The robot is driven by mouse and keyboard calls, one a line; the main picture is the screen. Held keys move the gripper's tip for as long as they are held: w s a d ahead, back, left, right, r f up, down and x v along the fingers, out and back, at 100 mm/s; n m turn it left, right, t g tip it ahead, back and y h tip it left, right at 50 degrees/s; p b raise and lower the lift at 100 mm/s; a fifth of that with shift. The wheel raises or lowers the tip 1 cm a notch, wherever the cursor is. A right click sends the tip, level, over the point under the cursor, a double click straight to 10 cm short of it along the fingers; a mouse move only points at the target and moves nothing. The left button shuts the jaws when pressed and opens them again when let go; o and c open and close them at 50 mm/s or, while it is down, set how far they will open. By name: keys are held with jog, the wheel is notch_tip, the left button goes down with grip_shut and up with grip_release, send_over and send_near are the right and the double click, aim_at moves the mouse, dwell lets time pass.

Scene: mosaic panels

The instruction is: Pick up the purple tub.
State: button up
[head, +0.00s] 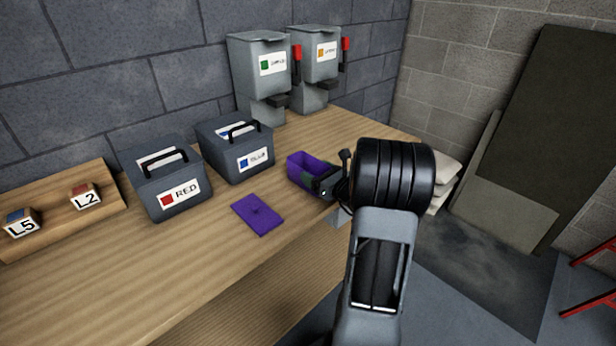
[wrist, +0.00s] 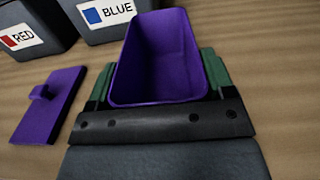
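The purple tub (head: 309,166) is an open, empty box near the right end of the wooden table. In the wrist view the tub (wrist: 157,62) stands upright between the green fingers of my gripper (wrist: 158,88). The fingers lie against its two sides with no clear gap, so my gripper looks shut on it. In the head view my gripper (head: 322,184) reaches the tub from the right. I cannot tell whether the tub's base touches the table. A flat purple lid (head: 257,214) with a small knob lies left of it, also in the wrist view (wrist: 48,108).
A RED bin (head: 168,192) and a BLUE bin (head: 238,152) stand left of the tub. Two grey dispensers (head: 260,80) with red levers stand behind, by the wall. A wooden rack (head: 62,205) with L5 and L2 blocks is at far left. The table's front is clear.

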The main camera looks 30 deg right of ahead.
jog(key=c, duration=0.4)
